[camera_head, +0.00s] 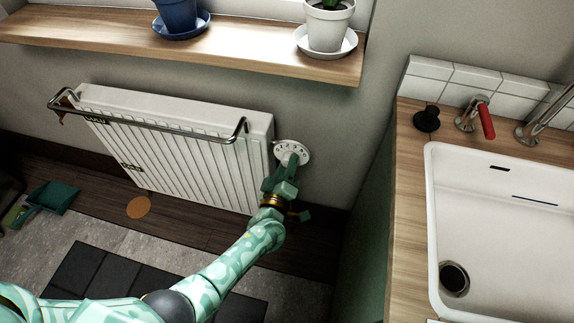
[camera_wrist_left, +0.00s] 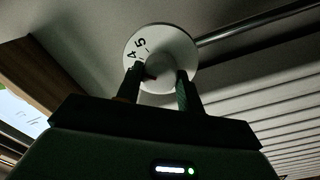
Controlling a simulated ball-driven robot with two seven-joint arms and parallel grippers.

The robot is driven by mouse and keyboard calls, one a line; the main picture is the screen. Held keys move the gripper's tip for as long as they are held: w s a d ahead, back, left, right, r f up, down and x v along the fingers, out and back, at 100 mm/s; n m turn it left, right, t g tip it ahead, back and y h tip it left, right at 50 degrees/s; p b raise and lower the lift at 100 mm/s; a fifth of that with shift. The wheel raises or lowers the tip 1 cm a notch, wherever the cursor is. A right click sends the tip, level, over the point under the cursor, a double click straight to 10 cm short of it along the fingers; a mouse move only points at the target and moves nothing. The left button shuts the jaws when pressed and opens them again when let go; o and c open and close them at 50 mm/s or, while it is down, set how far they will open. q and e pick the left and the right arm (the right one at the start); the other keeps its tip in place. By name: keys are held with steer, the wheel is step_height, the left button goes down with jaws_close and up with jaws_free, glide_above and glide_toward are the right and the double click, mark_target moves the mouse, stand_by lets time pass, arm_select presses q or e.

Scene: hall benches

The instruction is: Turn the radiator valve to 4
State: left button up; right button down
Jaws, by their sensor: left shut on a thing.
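The radiator valve (camera_head: 303,153) is a round white dial with numbers on its rim, at the right end of the white radiator (camera_head: 170,140). My left gripper (camera_head: 291,162) reaches it from the front and is shut on its middle. In the left wrist view the dial (camera_wrist_left: 168,38) shows a 4 and a 5 at its upper left. The two fingers of the left gripper (camera_wrist_left: 160,84) stand either side of the hub there. The other numbers and the setting are too small or hidden to read. My right gripper is out of view.
A metal rail (camera_head: 160,125) runs along the radiator front. A wooden sill (camera_head: 230,50) above holds a blue pot (camera_head: 177,14) and a white pot (camera_head: 329,26). The sink counter (camera_head: 408,165) stands to the right. A teal dustpan (camera_head: 55,196) lies on the floor at left.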

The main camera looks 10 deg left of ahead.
arm_select(q)
steer(key=o, duration=1)
steer(key=shift+f, duration=0.1)
steer(key=shift+s, duration=0.1)
steer(key=s+p, duration=0.2)
steer(key=s, duration=0.6)
steer(key=s+p, duration=0.2)
steer(key=s, duration=0.6)
steer(key=shift+s+a+f+p, duration=0.1)
steer(key=shift+f+p, duration=0.1)
steer(key=shift+p, duration=0.15)
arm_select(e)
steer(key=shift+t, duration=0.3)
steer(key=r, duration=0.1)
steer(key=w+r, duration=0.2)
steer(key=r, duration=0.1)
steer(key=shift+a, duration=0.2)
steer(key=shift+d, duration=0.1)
